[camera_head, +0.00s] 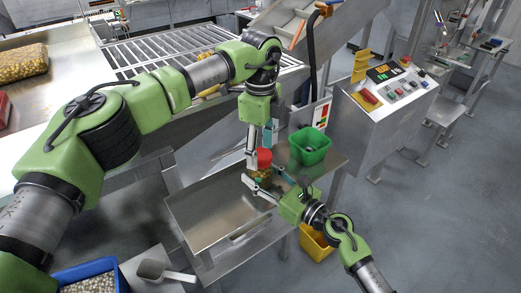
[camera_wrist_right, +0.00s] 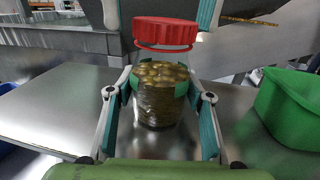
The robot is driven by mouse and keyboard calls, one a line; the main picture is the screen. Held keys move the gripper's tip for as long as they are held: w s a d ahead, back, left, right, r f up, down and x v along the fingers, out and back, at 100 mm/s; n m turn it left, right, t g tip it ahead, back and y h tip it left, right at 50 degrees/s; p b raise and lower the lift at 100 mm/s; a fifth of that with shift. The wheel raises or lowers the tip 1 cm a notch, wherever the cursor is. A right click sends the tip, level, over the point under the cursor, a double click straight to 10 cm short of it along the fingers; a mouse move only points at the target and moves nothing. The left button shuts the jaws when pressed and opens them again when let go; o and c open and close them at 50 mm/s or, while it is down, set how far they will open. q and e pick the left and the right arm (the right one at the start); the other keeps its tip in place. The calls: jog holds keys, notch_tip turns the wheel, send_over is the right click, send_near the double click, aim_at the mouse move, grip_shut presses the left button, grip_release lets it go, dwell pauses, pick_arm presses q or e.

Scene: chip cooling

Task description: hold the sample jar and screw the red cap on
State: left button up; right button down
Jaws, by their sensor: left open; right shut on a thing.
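The sample jar (camera_wrist_right: 158,100) is clear and filled with brownish-gold chips, standing upright above the steel surface. The cap also shows in the head view (camera_head: 264,157). My right gripper (camera_wrist_right: 160,95) is shut on the jar's body, one finger on each side. My left gripper (camera_head: 262,150) comes down from above with its fingers open on either side of the cap. Its fingertips show at the top of the right wrist view. The jar is partly hidden in the head view.
A green bin (camera_head: 310,146) stands right of the jar on the steel table (camera_head: 205,212). A control panel (camera_head: 385,95) is farther right. A blue bin (camera_head: 88,276) and a scoop (camera_head: 152,270) are at lower left. A yellow bin (camera_head: 316,243) is below the table.

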pick_arm(q)
notch_tip(320, 180, up, 4)
jog(key=shift+r, duration=0.1)
dwell(0.4)
jog(key=m, duration=0.1)
jog(key=r+m, duration=0.1)
jog(key=m, duration=0.2)
jog(key=shift+r, duration=0.25)
jog(key=m, duration=0.2)
jog(key=r+m, duration=0.1)
jog(key=m, duration=0.1)
jog(key=r+m, duration=0.1)
jog(key=m, duration=0.1)
jog(key=shift+f, duration=4.1)
